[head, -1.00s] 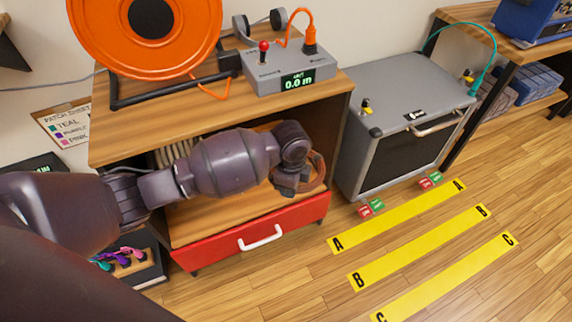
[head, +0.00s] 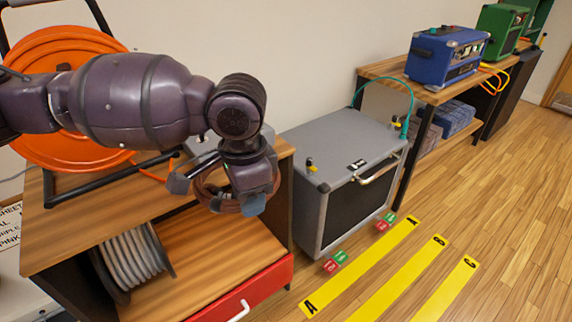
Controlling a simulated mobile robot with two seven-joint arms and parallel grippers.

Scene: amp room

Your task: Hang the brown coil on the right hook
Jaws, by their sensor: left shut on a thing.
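My left gripper (head: 216,192) is shut on the brown coil (head: 207,196). The coil hangs in the jaws above the front right of the wooden cabinet, partly hidden by the gripper. No hook can be made out in the head view. My right gripper is not in view.
An orange cable reel (head: 70,140) stands on the wooden cabinet (head: 110,200), behind my arm. A grey coil (head: 135,257) is on the shelf below, above a red drawer (head: 262,290). A grey amp (head: 335,150) stands right of it; a blue amp (head: 447,55) sits on a bench. Floor at right is open.

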